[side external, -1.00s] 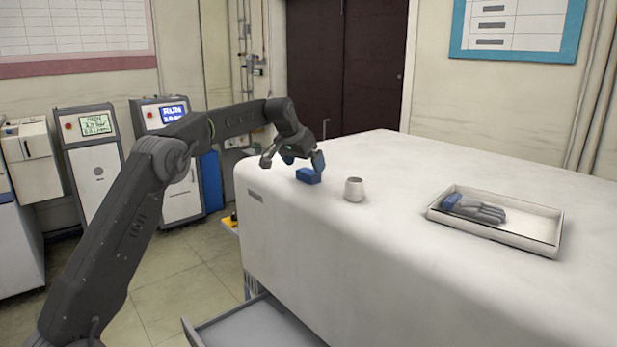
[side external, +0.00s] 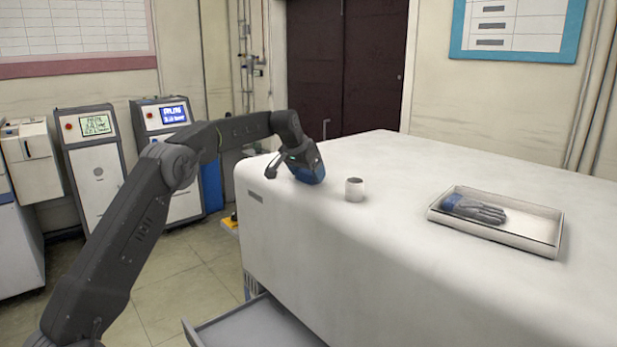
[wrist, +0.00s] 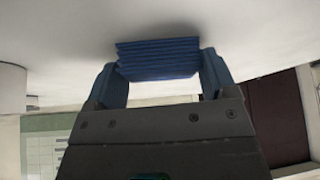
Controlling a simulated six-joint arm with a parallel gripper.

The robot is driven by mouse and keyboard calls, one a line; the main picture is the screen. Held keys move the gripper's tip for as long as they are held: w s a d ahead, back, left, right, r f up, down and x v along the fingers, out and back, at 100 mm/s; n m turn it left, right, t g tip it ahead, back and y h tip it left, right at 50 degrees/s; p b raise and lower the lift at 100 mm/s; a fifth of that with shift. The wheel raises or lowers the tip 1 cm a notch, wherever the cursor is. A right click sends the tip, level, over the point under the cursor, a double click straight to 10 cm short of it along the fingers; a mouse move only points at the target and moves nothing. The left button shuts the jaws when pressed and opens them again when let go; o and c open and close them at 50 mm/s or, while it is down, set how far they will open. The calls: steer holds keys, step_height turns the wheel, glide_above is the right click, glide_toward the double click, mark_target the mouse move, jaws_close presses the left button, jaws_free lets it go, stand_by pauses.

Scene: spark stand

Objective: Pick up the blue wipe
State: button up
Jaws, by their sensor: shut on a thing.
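The blue wipe is a folded, layered blue stack (wrist: 157,58), seen in the wrist view between the two fingers of my gripper (wrist: 158,78). My gripper is shut on it, with a finger at each side. In the side view my gripper (side external: 312,178) is low at the left end of the white bench top, left of the white cup. The wipe cannot be told apart from the blue fingers there. Whether it still touches the bench is unclear.
A white cup (side external: 354,190) stands close to the right of my gripper. A white tray (side external: 490,237) holding a grey and blue glove (side external: 474,209) lies further right on the bench (side external: 400,250). An open drawer (side external: 260,325) juts out below. The bench between cup and tray is clear.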

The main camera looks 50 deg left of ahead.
mark_target(307, 172)
steer(key=shift+r, duration=0.8)
step_height(307, 172, up, 3)
steer(key=shift+f, duration=0.15)
steer(key=s+a+r, duration=0.2)
steer(key=s, duration=0.1)
steer(key=s+a+r, duration=0.2)
steer(key=s+a, duration=0.1)
steer(key=s+a+r, duration=0.2)
steer(key=s, duration=0.1)
steer(key=shift+a+r, duration=0.3)
steer(key=shift+r, duration=0.1)
